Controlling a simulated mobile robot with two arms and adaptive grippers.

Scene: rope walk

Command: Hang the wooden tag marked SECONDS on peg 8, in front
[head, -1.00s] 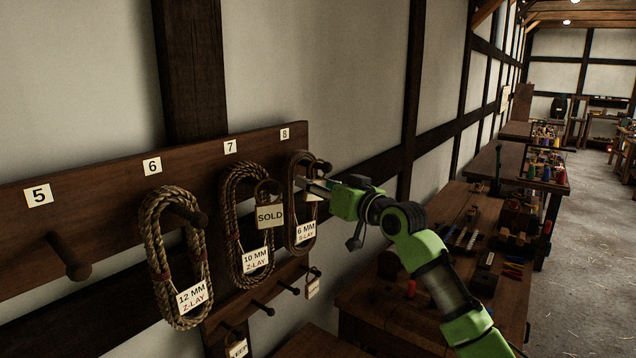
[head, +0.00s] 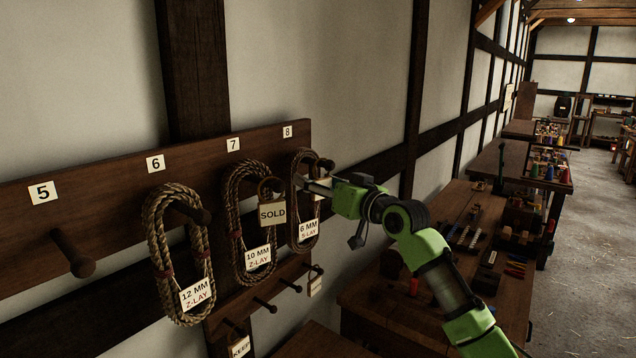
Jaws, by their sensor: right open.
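Peg 8 (head: 327,164) is at the right end of the upper peg board, under the number 8. A rope coil labelled 6 MM S-LAY (head: 307,229) hangs from it. My right gripper (head: 311,186) is open just below and in front of this peg, beside the coil. A pale tag (head: 318,205) shows partly under its fingers. Its marking and loop are hidden, so I cannot tell that it is SECONDS or whether it hangs on the peg. My left gripper is not in view.
Peg 7 holds a 10 MM coil (head: 257,256) with a SOLD tag (head: 272,213); peg 6 holds a 12 MM coil (head: 197,293). Peg 5 (head: 75,258) is bare. Lower small pegs carry a KEEP tag (head: 240,347) and another tag (head: 315,286). A workbench (head: 400,310) stands at right.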

